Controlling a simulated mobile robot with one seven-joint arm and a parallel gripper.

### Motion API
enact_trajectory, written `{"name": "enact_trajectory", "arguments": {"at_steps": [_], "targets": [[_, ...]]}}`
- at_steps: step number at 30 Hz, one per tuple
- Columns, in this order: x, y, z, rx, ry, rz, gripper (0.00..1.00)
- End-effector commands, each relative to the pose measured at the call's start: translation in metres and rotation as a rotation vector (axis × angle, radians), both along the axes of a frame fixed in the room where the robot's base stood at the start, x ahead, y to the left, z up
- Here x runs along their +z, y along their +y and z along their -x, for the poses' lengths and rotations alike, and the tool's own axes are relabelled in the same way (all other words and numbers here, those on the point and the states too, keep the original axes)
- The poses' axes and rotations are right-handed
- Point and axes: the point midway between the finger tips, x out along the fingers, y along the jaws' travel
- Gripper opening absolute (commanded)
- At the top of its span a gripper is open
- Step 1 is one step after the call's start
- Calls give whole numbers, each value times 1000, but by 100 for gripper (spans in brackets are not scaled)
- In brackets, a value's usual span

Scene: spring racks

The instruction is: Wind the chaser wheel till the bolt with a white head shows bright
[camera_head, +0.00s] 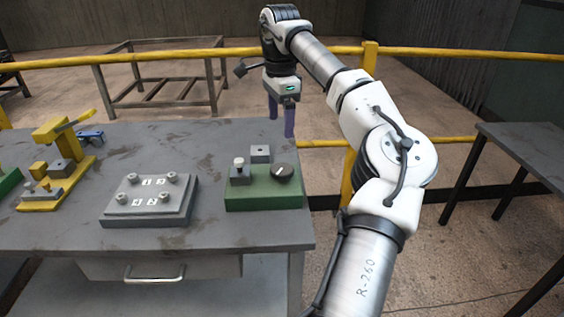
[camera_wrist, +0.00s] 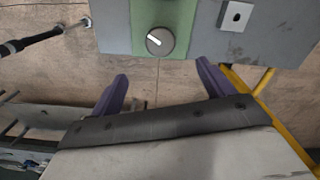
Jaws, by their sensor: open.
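The chaser wheel, seemingly the dark round knob (camera_head: 282,172) with a pale mark, sits on the right of a green base (camera_head: 262,198) near the table's right edge. The knob also shows in the wrist view (camera_wrist: 160,41), its white mark slanting. A bolt with a white head (camera_head: 239,161) stands upright in a grey block at the base's left. Its head looks pale; I cannot tell whether it is lit. It is not seen in the wrist view. My gripper (camera_head: 281,122) is open and empty, above and apart from the knob, purple fingers also in the wrist view (camera_wrist: 162,74).
A small grey block with a hole (camera_head: 260,152) stands behind the base. A grey plate with several numbered bolts (camera_head: 149,203) lies to the left. A yellow fixture (camera_head: 58,165) stands farther left. A yellow rail (camera_head: 330,55) runs behind the table.

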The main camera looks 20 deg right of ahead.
Motion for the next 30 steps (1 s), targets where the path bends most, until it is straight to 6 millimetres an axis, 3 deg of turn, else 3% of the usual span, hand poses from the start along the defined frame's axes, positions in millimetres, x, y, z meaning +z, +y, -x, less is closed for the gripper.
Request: {"name": "enact_trajectory", "arguments": {"at_steps": [6, 12, 20, 30], "targets": [[2, -2, 1, 474, -4, -5, 80], [2, -3, 1, 706, -7, -5, 80], [-18, -3, 1, 747, -4, -5, 80], [-88, -3, 2, 744, -6, -7, 80]]}}
